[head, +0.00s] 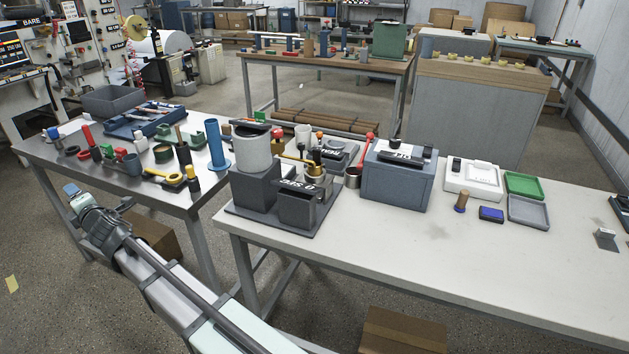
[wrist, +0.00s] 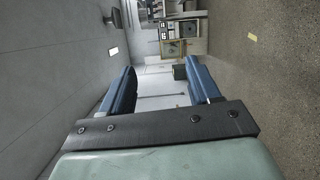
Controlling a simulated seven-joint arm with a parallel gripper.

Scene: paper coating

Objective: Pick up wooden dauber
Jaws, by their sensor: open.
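The wooden dauber (head: 461,200) looks like a small tan wooden cylinder with a dark blue lower end. It stands upright on the white-topped right table (head: 400,245), just left of a blue ink pad (head: 491,214). My gripper (head: 73,194) is at the far left in the head view, by the front edge of the left table, far from the dauber. In the wrist view my gripper (wrist: 160,88) has its two blue fingers wide apart with nothing between them. The dauber is not in the wrist view.
Left of the dauber stand a grey-blue box (head: 395,180) and a dark stand with a grey pot (head: 253,150). A white tray (head: 472,180) is behind it, with green (head: 526,185) and grey (head: 528,212) trays to the right. The table's front is clear.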

